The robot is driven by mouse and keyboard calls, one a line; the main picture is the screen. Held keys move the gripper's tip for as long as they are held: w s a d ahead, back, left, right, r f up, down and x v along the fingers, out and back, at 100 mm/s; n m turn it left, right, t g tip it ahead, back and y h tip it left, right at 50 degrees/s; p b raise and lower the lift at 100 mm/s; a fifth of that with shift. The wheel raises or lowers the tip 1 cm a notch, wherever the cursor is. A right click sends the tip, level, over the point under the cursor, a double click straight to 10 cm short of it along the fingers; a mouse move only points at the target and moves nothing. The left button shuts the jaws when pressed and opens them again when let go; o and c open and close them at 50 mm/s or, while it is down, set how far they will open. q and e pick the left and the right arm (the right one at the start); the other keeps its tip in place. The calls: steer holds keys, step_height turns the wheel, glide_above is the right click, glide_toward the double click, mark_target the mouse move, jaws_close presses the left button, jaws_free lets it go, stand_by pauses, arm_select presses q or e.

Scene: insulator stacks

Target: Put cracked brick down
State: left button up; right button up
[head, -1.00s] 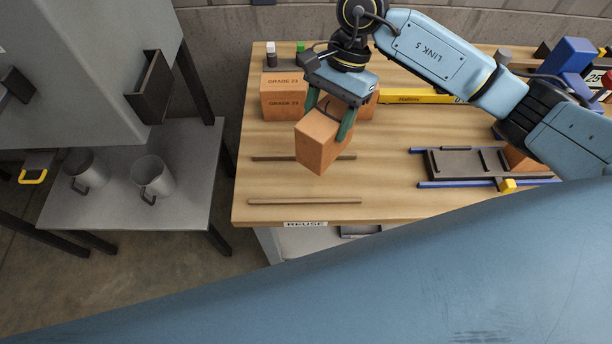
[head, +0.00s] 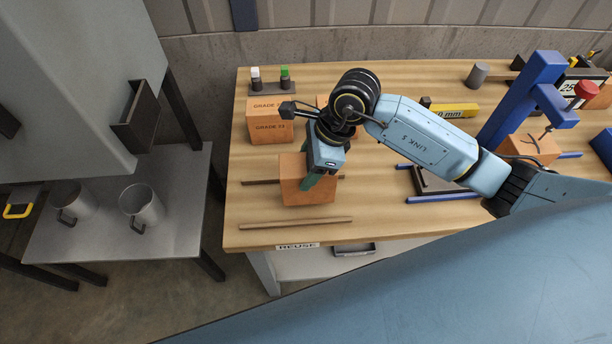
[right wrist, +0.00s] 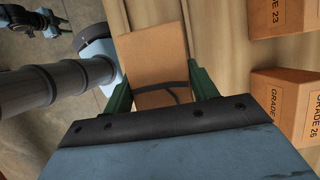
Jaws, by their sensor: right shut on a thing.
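My right gripper (head: 318,172) is shut on an orange brick (head: 293,182), over the left part of the wooden bench (head: 385,226). In the right wrist view the brick (right wrist: 152,55) sits between the green fingers, with a dark branching crack line across its near face. In the head view the brick looks upright and level, at the rear wooden strip (head: 259,182) and behind the front strip (head: 295,224). I cannot tell whether its underside touches the strip. A REUSE label (head: 297,246) is on the bench's front edge.
Two small bottles (head: 285,78) stand at the back. Right of my arm are a yellow gauge bar (head: 455,110), a blue press (head: 530,90) and another brick with dark marks (head: 522,148). Metal mugs (head: 141,203) stand on a grey side table.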

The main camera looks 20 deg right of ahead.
steer(key=shift+f, duration=1.85)
steer(key=shift+f, duration=0.15)
steer(key=o, duration=1.7)
steer(key=v, duration=1.2)
